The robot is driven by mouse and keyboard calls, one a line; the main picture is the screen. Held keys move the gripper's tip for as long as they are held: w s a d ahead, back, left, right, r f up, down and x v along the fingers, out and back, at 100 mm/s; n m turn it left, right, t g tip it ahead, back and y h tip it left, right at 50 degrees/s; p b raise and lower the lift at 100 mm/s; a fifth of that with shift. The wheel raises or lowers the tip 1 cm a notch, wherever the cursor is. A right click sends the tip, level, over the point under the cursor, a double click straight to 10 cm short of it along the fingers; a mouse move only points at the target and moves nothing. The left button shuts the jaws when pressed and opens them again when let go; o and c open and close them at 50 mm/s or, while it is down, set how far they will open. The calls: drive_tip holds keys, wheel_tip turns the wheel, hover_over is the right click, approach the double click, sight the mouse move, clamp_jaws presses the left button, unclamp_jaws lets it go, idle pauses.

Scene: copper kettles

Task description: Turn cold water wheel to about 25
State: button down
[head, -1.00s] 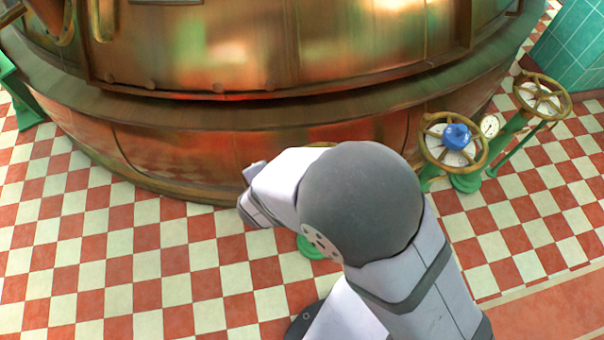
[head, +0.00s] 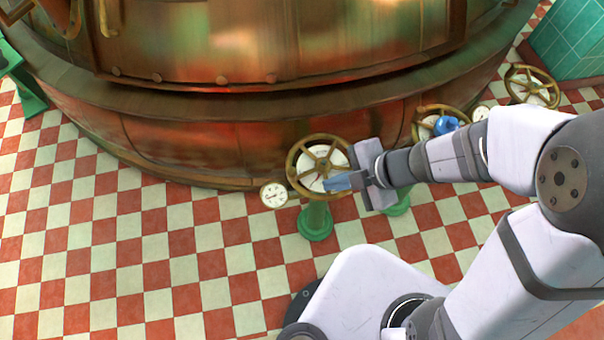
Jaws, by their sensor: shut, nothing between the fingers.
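A brass handwheel (head: 319,138) with spokes over a pale dial stands on a green pedestal in front of the copper kettle. A second brass wheel (head: 420,112) with a blue hub (head: 446,125) stands to its right, partly behind my arm. No label can be read, so I cannot tell for sure which wheel is the cold water one; the blue hub is the only colour mark. My gripper (head: 338,182) is shut and empty, its bluish fingertips over the lower right of the first wheel. I cannot tell whether they touch it. The dial readings are too small to read.
The large copper kettle (head: 200,150) fills the back. A white gauge (head: 273,195) sits left of the first wheel. A third brass wheel (head: 532,86) stands at the far right by teal tiles (head: 575,40). The checkered floor (head: 150,250) at left is clear.

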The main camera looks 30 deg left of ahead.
drive_tip(key=shift+f, duration=0.1)
drive_tip(key=b, duration=0.5)
hover_over(302, 188)
drive_tip(key=d, duration=0.1)
drive_tip(key=f, duration=0.8)
drive_tip(key=shift+s+d+f, duration=0.15)
drive_tip(key=shift+s+f, duration=0.2)
drive_tip(key=shift+w+a+f, duration=0.1)
drive_tip(key=shift+w+a, duration=0.2)
drive_tip(key=shift+a, duration=0.3)
